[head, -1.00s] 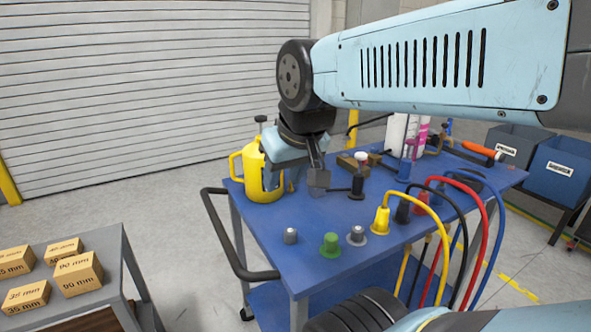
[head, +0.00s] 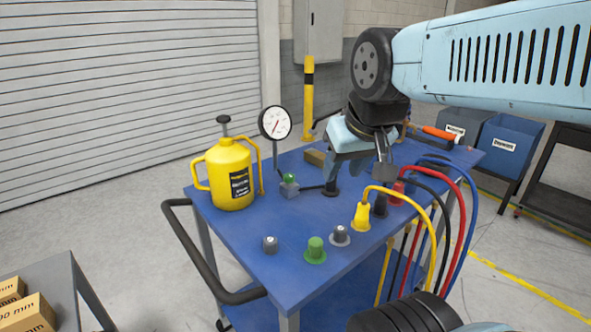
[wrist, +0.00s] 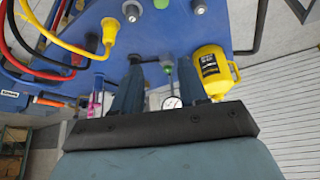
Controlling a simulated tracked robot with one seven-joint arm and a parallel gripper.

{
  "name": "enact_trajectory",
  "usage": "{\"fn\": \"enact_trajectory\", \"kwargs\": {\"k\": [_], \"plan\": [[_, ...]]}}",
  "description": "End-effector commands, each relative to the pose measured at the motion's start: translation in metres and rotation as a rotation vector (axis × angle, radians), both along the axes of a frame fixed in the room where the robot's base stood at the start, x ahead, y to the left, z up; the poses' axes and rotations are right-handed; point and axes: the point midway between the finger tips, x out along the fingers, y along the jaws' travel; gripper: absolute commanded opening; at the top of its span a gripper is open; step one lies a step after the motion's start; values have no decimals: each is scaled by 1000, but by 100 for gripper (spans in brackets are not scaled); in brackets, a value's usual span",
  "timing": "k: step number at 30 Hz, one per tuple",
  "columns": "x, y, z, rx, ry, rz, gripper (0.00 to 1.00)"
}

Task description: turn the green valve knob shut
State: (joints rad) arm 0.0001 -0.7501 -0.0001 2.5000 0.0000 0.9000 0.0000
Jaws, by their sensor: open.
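A small green knob (head: 290,177) sits on a grey valve block (head: 289,189) below a round gauge (head: 276,123), beside the yellow pump can (head: 231,175). A larger green knob (head: 316,250) stands at the cart's front edge between two grey ones; which is the valve knob, I cannot tell for certain. My gripper (head: 357,178) is open and empty, pointing down over the cart, right of the valve block. In the wrist view the small green knob (wrist: 168,61) appears between my gripper's fingertips (wrist: 160,66), apart from them; depth is unclear. The front green knob (wrist: 161,4) is at the top edge.
Yellow (head: 405,193), black, red and blue hoses arch over the cart's right side. Grey knobs (head: 270,244) (head: 340,235) flank the front green knob. The blue cart top (head: 250,222) is clear at front left. A cart with boxes (head: 28,312) stands at lower left.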

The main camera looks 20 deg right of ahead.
Motion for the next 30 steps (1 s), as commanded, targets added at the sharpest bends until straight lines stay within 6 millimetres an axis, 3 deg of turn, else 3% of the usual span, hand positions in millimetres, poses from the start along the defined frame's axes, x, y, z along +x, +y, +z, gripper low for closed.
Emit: {"fn": "enact_trajectory", "kwargs": {"k": [9, 16, 20, 30], "plan": [[0, 0, 0, 0, 0, 0, 44], [12, 0, 4, -39, 21, 56, 65], [34, 4, 9, -114, 61, 164, 65], [113, 8, 15, -348, 194, 549, 65]]}}
